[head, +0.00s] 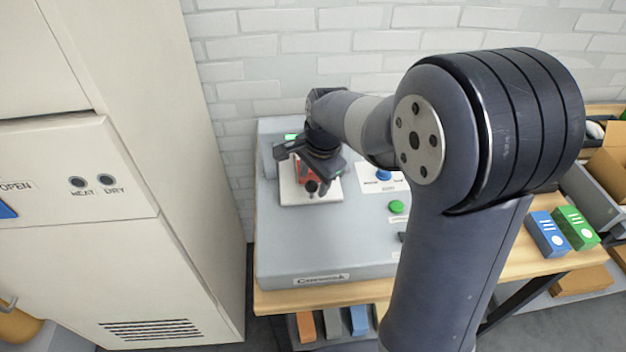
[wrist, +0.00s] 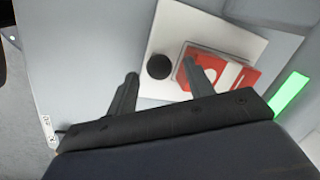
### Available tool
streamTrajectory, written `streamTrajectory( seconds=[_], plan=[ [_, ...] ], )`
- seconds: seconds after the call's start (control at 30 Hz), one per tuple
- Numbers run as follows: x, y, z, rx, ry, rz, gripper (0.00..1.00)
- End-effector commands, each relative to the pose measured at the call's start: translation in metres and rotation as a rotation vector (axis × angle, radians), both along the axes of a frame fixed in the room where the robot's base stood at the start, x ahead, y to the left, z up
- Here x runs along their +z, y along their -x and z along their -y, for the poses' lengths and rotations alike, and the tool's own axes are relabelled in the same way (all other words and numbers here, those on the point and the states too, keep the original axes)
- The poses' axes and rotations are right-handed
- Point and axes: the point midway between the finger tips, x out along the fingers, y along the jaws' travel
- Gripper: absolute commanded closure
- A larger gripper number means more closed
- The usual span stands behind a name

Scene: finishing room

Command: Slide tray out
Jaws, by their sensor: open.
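A flat white tray (head: 289,194) lies on the grey machine top at its left part; it also shows in the wrist view (wrist: 178,36). A round black knob (wrist: 158,66) stands on the tray near one edge. A red and white block (wrist: 228,72) lies on the tray beside the knob. My gripper (wrist: 162,84) is open and empty over the tray, with the knob in line with the gap between its fingers. One finger overlaps the red block in the wrist view; I cannot tell if they touch. In the head view my gripper partly hides the tray.
The grey machine (head: 300,245) has a blue button (head: 384,174), a green button (head: 397,207) and a lit green strip (wrist: 292,95). A tall cream cabinet (head: 190,150) stands close on the left. Blue (head: 547,235) and green (head: 577,228) boxes lie on the wooden bench at right.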

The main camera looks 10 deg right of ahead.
Motion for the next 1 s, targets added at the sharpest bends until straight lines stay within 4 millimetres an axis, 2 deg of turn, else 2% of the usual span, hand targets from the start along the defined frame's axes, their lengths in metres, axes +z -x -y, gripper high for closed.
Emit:
streamTrajectory(
  seconds=[0.17, 0.47, 1.0],
  plan=[
    [-0.0130, -0.0020, -0.0014, 0.000, 0.000, 0.000, 0.50],
    [-0.0144, -0.0022, -0.0016, 0.001, 0.000, 0.000, 0.51],
    [-0.0140, -0.0022, -0.0016, 0.001, 0.000, 0.001, 0.95]
  ],
)
